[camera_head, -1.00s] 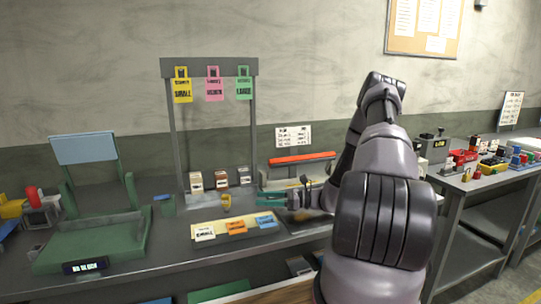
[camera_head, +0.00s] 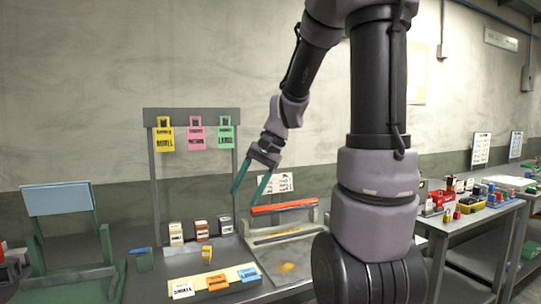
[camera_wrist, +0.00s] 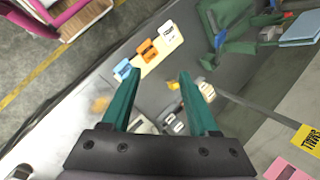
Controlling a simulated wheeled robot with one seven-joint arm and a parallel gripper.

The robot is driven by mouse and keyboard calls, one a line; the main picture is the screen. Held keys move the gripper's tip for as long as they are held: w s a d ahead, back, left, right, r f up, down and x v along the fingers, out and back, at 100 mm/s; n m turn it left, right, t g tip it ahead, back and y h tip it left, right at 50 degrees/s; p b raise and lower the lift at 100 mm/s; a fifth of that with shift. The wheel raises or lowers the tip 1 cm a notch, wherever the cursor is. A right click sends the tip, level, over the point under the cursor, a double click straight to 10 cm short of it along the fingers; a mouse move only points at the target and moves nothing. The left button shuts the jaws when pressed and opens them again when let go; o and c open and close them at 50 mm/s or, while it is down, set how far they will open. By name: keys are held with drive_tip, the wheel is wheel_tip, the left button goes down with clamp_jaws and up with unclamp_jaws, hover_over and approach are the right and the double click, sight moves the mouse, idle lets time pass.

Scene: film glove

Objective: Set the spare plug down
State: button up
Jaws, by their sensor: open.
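My gripper (camera_head: 245,198) is raised above the bench, its two teal fingers apart and pointing down, with nothing between them. In the wrist view my gripper (camera_wrist: 158,77) is also open and empty. A small orange-yellow piece (camera_head: 288,267) lies on the bench right of the card tray, well below the fingers. It shows blurred in the wrist view (camera_wrist: 101,104). A small yellow object (camera_head: 207,255) stands behind the tray. I cannot tell which of these, if either, is the spare plug.
The tray (camera_head: 238,291) carries white, orange and blue cards. Several small boxes (camera_head: 200,231) stand behind it. A grey frame (camera_head: 191,114) holds yellow, pink and green tags. A red bar (camera_head: 283,207) lies at the back. A green stand (camera_head: 106,245) is left; a crowded side table (camera_head: 470,222) is right.

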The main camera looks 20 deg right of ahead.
drive_tip(key=s+d+r+n+t+h, duration=0.2)
drive_tip(key=s+r+t, duration=0.4)
drive_tip(key=s+r, duration=0.4)
drive_tip(key=shift+d+r+n+h, duration=0.15)
drive_tip(key=shift+r+n+h, duration=0.15)
drive_tip(key=shift+n+h, duration=0.45)
